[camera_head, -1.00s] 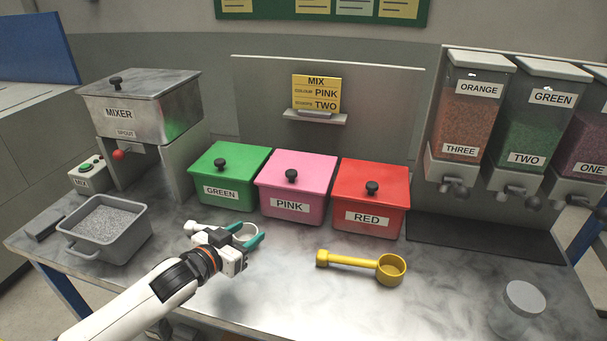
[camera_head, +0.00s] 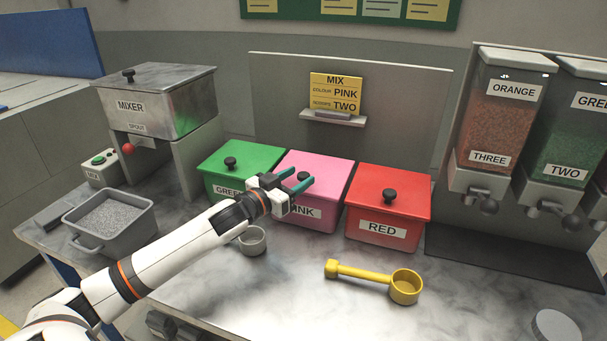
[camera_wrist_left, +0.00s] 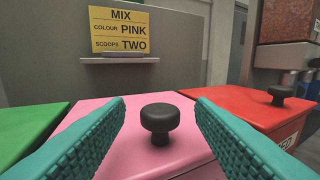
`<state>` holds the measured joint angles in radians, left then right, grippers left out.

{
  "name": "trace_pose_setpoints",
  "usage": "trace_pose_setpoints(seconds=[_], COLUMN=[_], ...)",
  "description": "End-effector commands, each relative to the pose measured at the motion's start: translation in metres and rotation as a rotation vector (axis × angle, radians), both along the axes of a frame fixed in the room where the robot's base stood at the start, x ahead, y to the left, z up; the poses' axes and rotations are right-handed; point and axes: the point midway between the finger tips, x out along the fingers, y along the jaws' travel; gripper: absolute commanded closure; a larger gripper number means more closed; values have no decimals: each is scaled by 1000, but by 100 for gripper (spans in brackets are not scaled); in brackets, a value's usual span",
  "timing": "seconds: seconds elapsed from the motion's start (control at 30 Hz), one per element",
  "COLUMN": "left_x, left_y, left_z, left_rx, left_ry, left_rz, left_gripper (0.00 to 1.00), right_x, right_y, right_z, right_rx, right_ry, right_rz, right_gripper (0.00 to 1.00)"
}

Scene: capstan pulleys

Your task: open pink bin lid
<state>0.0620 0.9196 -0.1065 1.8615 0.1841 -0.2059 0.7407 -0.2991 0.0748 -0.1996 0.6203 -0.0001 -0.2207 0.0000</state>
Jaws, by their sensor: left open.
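The pink bin (camera_head: 316,215) stands between the green and red bins, with its lid (camera_head: 325,168) on. Its black knob (camera_head: 304,177) stands on the lid and shows near the middle of the left wrist view (camera_wrist_left: 160,118). My left gripper (camera_head: 300,181) is open and empty at the front of the pink lid. In the left wrist view its teal fingers (camera_wrist_left: 160,128) lie on either side of the knob, which is ahead and apart from them. The gripper and arm hide part of the pink bin's front and label. My right gripper is not in view.
The green bin (camera_head: 236,160) and red bin (camera_head: 390,205) flank the pink one closely. A yellow scoop (camera_head: 403,287) lies in front of the red bin.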

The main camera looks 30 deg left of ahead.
Motion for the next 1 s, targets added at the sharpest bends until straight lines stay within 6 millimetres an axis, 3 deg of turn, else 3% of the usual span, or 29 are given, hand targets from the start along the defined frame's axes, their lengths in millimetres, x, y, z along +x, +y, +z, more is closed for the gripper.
trace_pose_setpoints(seconds=[0.23, 0.6, 0.9, 1.0], left_x=[24, 28, 28, 28], left_y=[-4, -5, -5, -4], left_z=[0, -1, -1, -1], left_rx=[-2, -1, -1, -1], left_ry=[-1, 1, 1, 1], left_rz=[1, 0, 0, 0], left_gripper=[51, 51, 98, 100], right_x=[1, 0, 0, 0], right_y=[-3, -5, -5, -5], right_z=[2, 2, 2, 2], right_rx=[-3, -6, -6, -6], right_ry=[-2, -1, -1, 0], right_rz=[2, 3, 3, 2], right_gripper=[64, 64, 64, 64])
